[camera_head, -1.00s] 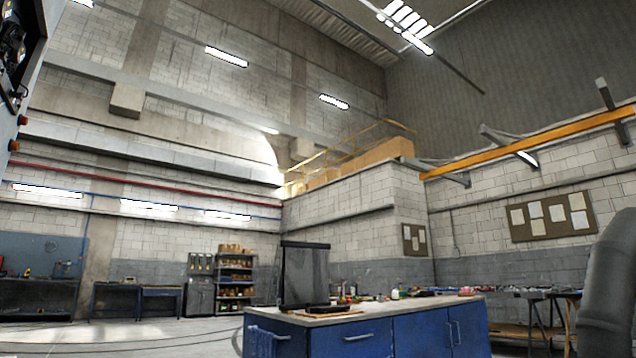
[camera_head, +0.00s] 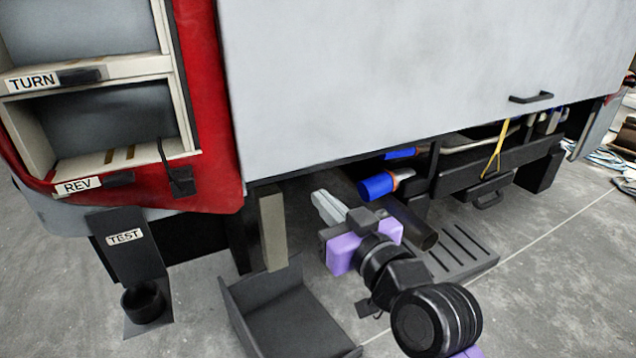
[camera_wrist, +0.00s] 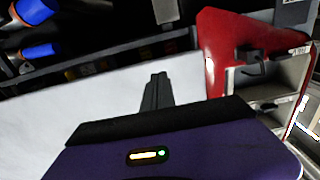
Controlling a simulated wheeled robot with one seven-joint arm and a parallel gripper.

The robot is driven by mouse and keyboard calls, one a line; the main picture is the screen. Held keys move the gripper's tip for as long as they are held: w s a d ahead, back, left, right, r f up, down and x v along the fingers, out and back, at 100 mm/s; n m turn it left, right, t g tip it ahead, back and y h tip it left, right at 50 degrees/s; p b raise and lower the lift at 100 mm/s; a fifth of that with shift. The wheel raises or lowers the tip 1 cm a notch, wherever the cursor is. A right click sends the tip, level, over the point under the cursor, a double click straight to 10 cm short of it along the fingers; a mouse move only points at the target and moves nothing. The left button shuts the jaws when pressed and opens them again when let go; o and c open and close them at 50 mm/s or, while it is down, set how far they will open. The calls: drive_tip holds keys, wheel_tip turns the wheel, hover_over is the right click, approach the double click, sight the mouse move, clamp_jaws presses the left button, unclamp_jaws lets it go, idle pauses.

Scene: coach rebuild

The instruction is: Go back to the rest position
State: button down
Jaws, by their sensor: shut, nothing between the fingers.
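My gripper (camera_head: 324,207) is at the end of my arm, low in front of the coach's underside in the head view. Its light grey fingers are together and hold nothing. They point up and left, below the lower edge of the large grey panel (camera_head: 420,70). In the wrist view the closed dark fingers of my gripper (camera_wrist: 158,90) stand out against the pale panel (camera_wrist: 110,105). I cannot tell exactly how far the fingers are from the coach.
A black open tray (camera_head: 285,312) lies on the floor left of my gripper. Blue-ended cylinders (camera_head: 377,186) sit under the panel. A red corner (camera_head: 207,100) has shelves labelled TURN and REV. A TEST stand (camera_head: 132,250) is at left.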

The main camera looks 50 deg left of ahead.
drive_tip(key=shift+s+d+f, duration=0.1)
drive_tip(key=shift+s+d, duration=0.1)
drive_tip(key=shift+d, duration=0.8)
drive_tip(key=shift+s+d+f, duration=0.1)
drive_tip(key=shift+s+d, duration=0.1)
drive_tip(key=shift+d, duration=0.75)
